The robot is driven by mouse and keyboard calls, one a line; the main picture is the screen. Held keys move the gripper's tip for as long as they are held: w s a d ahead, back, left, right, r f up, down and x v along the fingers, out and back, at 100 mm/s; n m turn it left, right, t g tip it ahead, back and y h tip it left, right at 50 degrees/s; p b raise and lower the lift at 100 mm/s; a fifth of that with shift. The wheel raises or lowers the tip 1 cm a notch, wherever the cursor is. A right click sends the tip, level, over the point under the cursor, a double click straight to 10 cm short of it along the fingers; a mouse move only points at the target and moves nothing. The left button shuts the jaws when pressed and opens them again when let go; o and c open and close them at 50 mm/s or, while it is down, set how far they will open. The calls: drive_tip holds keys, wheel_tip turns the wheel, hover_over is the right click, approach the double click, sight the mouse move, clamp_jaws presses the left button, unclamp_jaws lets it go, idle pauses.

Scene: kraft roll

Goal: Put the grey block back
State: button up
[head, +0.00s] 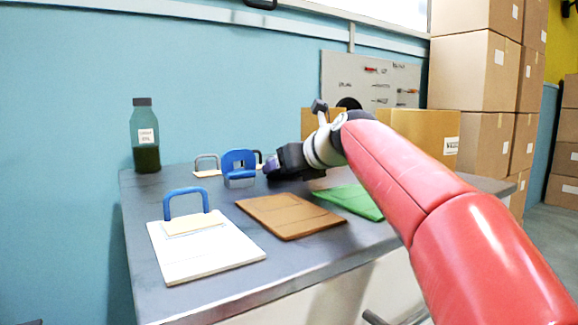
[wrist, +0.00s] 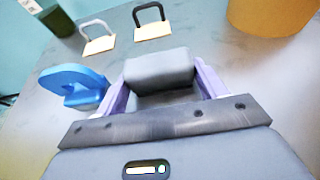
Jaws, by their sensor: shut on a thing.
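My gripper (head: 272,166) is low over the back of the grey table, just right of a blue rounded piece with a pale grey base (head: 239,170). In the wrist view, the purple fingers of my gripper (wrist: 160,84) are shut on the grey block (wrist: 160,68). I cannot tell whether the block touches the table. In the head view I cannot make the block out. The blue piece stands left of the block in the wrist view (wrist: 74,88), apart from it. Beyond the block are a grey handle on a beige base (wrist: 98,40) and a black one (wrist: 153,24).
A white board (head: 200,260) with a blue-handled plate (head: 186,212), a brown board (head: 290,215) and a green board (head: 350,200) lie at the front. A dark green bottle (head: 146,140) stands at the back left. Cardboard boxes (head: 425,130) are behind my arm.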

drive_tip(key=shift+f, duration=0.15)
drive_tip(key=o, duration=1)
drive_tip(key=shift+f+b, duration=0.25)
drive_tip(key=shift+b, duration=0.3)
drive_tip(key=v, duration=0.7)
drive_tip(key=shift+a+r, duration=0.35)
drive_tip(key=shift+a, duration=0.05)
drive_tip(key=shift+s+d+r, duration=0.15)
drive_tip(key=shift+s+d, duration=0.1)
drive_tip(key=shift+s, duration=0.2)
